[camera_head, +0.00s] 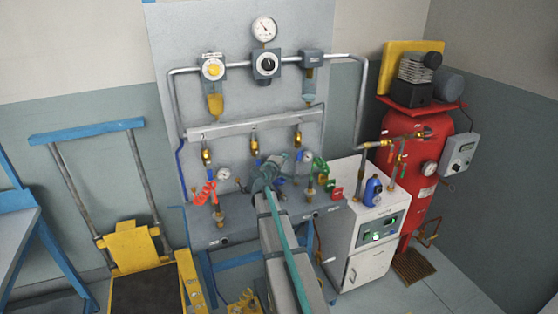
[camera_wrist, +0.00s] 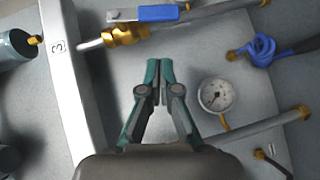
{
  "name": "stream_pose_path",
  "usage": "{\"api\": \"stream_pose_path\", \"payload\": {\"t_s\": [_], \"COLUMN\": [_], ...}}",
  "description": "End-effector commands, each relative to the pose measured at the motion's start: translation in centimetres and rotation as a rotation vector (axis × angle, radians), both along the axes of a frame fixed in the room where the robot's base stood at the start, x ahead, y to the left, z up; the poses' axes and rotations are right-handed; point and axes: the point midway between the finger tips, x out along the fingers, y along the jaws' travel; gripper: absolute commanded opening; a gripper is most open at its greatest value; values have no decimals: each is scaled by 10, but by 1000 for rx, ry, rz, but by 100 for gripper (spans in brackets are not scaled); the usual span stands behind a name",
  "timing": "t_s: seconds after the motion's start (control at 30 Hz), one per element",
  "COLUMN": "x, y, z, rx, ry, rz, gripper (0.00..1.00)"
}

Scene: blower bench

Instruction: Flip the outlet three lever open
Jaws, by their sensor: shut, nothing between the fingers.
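In the wrist view, the white manifold bar (camera_wrist: 62,75) bears a "3" label. Beside the label, the brass valve body (camera_wrist: 125,35) of outlet three sits on a pipe. Its blue-sleeved lever (camera_wrist: 157,13) lies above the pipe in the picture, at a small angle to it. My gripper (camera_wrist: 160,72) is shut and empty, its tips below the valve in the picture and apart from the lever. In the head view, the brass outlet three valve (camera_head: 297,139) is at the right of the manifold. My gripper (camera_head: 272,166) is lower left of it, partly hidden by my arm.
A small gauge (camera_wrist: 216,95) and a brass-ended pipe (camera_wrist: 265,125) are right of my gripper in the wrist view. The white cabinet (camera_head: 368,225) and red tank (camera_head: 422,180) stand to the right in the head view.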

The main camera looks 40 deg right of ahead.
Motion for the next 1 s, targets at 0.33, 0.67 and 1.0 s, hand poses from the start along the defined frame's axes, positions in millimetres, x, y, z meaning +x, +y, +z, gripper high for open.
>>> {"api": "stream_pose_path", "payload": {"t_s": [0.33,0.67,1.0], "x": [-3,-5,-12], "y": [-41,-45,-59], "z": [-10,-12,-19], "rx": [1,2,-26], "ry": [1,-1,6], "rz": [-1,0,-16], "gripper": [0,0,0]}}
